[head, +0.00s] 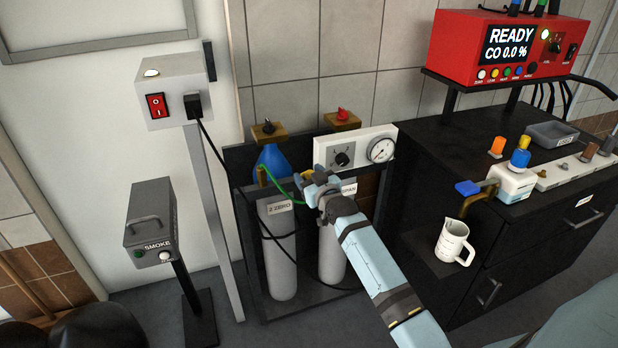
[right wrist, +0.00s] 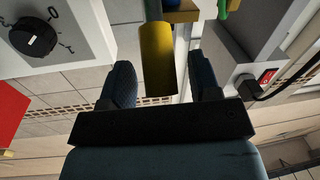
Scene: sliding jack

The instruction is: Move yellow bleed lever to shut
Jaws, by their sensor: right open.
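The yellow bleed lever (right wrist: 157,58) shows in the right wrist view as a yellow bar, its near end between my right gripper's two dark fingers. My right gripper (right wrist: 165,72) is open, with a gap visible on each side of the lever. In the head view my right gripper (head: 309,190) is in front of the two grey cylinders, just below the white gauge panel (head: 329,157). There the gripper hides most of the lever. My left gripper is not in view.
A black cable crosses the grey cylinders (head: 278,262). The smoke box (head: 150,225) stands left. A black cabinet with a measuring jug (head: 452,240) beside it stands right.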

